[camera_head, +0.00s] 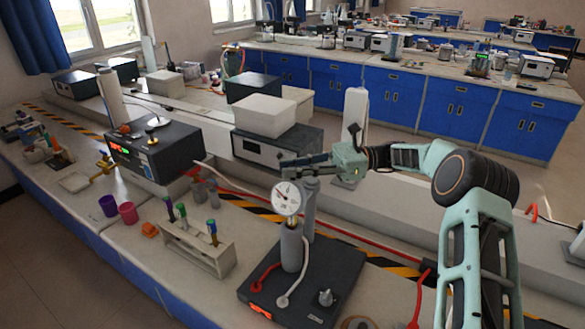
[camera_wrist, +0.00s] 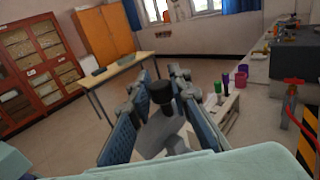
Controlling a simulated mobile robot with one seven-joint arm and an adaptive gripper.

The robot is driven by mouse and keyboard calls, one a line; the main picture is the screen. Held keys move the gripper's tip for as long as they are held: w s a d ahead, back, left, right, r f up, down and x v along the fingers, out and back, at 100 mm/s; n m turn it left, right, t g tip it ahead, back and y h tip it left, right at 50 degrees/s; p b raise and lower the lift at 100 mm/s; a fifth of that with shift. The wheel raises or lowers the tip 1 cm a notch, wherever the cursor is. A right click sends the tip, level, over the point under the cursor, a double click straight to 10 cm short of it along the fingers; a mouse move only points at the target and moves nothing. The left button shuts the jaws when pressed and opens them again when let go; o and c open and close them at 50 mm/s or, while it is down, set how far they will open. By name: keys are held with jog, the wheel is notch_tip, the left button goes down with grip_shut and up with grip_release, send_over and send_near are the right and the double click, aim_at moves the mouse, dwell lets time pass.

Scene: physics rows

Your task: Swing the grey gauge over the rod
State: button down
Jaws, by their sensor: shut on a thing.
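The grey gauge (camera_head: 287,198) has a round white dial and shows above a thick grey upright cylinder (camera_head: 291,248) on a black base plate (camera_head: 262,287). A second grey upright (camera_head: 310,205) stands just behind it; I cannot tell which upright is the rod. My gripper (camera_head: 284,163) reaches in from the right, level with the gauge's top. In the wrist view my gripper (camera_wrist: 163,90) has its fingers either side of a grey body with a black round cap (camera_wrist: 160,92), which appears to be the gauge. The contact itself is hidden.
A small metal cone piece (camera_head: 326,298) and red and grey hoses are on the base plate. A rack with several tubes (camera_head: 195,246) stands left. A black instrument (camera_head: 155,150) and a white box (camera_head: 264,115) on another instrument stand behind. Striped tape crosses the bench.

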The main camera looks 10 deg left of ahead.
jog(key=shift+s+d+f+g, duration=0.1)
jog(key=shift+d+g, duration=0.05)
jog(key=shift+g, duration=0.15)
dwell(0.4)
jog(key=c, duration=1.8)
grip_release()
jog(key=shift+o, duration=0.2)
jog(key=v, duration=0.7)
jog(key=shift+d, duration=0.25)
